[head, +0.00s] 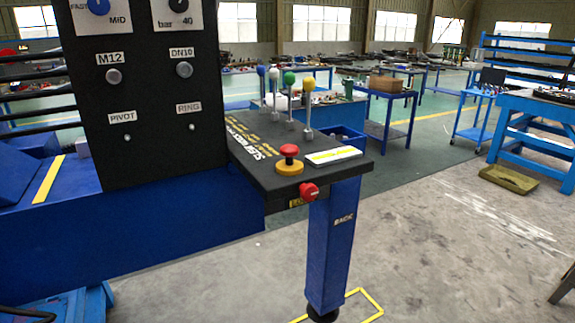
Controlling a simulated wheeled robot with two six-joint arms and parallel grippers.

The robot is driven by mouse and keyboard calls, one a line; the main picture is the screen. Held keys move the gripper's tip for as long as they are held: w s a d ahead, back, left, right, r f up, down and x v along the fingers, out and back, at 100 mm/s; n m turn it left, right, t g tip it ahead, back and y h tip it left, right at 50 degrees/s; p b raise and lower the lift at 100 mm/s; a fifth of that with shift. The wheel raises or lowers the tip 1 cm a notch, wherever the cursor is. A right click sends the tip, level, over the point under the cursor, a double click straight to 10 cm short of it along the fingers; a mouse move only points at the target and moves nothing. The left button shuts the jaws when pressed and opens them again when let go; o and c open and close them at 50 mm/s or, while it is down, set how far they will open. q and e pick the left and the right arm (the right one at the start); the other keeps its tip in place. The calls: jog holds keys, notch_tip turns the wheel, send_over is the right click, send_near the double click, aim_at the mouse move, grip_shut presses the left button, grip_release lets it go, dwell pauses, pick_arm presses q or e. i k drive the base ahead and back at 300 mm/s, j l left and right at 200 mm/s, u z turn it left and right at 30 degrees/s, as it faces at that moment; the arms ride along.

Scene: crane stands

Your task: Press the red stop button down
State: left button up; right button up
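A red mushroom-shaped button (289,152) stands upright on a round yellow base (289,168) on top of a black console (262,181), near its front corner. Its red cap sits above the yellow base with a short stem between them. A second red round knob (309,191) sticks out from the console's front edge, just below and right of the first. Neither gripper shows in the head view, and nothing touches the button or the knob.
Several levers with coloured ball tops (288,78) rise behind the button. A white and yellow label block (334,156) lies to its right. A tall black panel (140,110) stands left. A blue post (333,245) is below the console.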

aim_at(289, 152)
jog(key=i+l+u, duration=0.1)
jog(key=u, duration=0.35)
jog(key=l+u, duration=0.15)
jog(key=u, duration=0.35)
jog(key=i+l+u, duration=0.1)
jog(key=u, duration=0.35)
jog(key=l+u, duration=0.25)
jog(key=l, duration=0.45)
jog(key=i+l+u, duration=0.2)
jog(key=l, duration=0.55)
jog(key=k+l+u, duration=0.25)
jog(key=l, duration=0.4)
jog(key=l+u, duration=0.25)
jog(key=l, duration=0.5)
jog(key=k+l, duration=0.1)
jog(key=l, duration=0.45)
jog(key=k+l, duration=0.1)
jog(key=l, duration=0.5)
